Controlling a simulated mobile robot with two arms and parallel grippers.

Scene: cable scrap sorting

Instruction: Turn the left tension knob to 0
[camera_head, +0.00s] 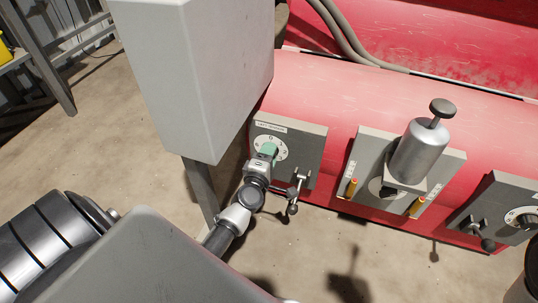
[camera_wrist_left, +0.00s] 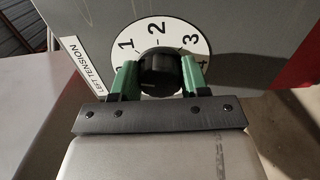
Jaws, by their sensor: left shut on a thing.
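The left tension knob (camera_wrist_left: 160,76) is black and sits at the middle of a white dial (camera_wrist_left: 150,32) with the numbers 1, 2, 3 and 4 showing. A "LEFT TENSION" label (camera_wrist_left: 84,59) is on the grey panel beside it. My left gripper (camera_head: 267,150) is shut on the knob, with a green finger on either side of it in the left wrist view. In the head view the gripper hides most of the knob, and the dial (camera_head: 281,150) shows around it. I cannot make out where the knob points. My right gripper is not in view.
The grey dial panel (camera_head: 308,153) is on a red machine (camera_head: 325,95). A lever (camera_head: 293,192) is just right of my gripper. A large grey box (camera_head: 195,75) stands close on the left. A silver cylinder (camera_head: 419,150) and another dial panel (camera_head: 510,195) are further right.

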